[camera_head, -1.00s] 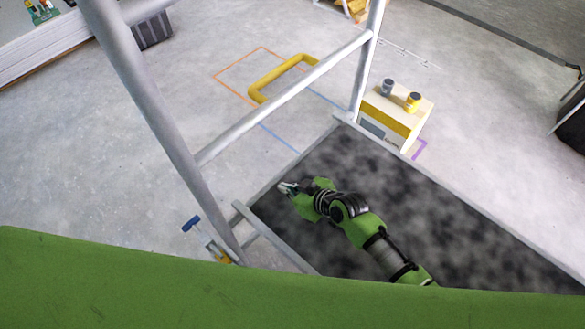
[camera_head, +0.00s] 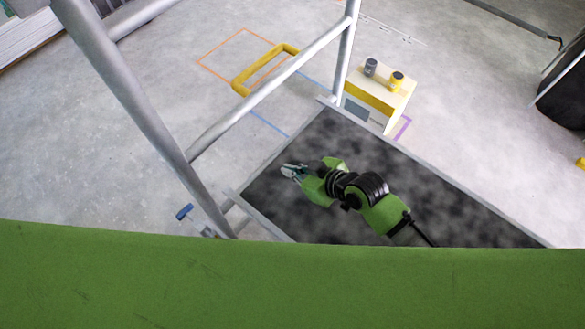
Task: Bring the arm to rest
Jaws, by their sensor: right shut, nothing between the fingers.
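My right arm is green and black and reaches over a dark mottled platform (camera_head: 440,205) with a pale metal edge. My right gripper (camera_head: 287,170) is at the arm's left end, over the platform's left part. It is shut and holds nothing that I can see. My left gripper does not show. A broad green surface fills the bottom of the view and hides what lies below it.
Grey metal rails (camera_head: 125,95) frame the platform on the left. A yellow handle-shaped bar (camera_head: 240,80) is on the floor.

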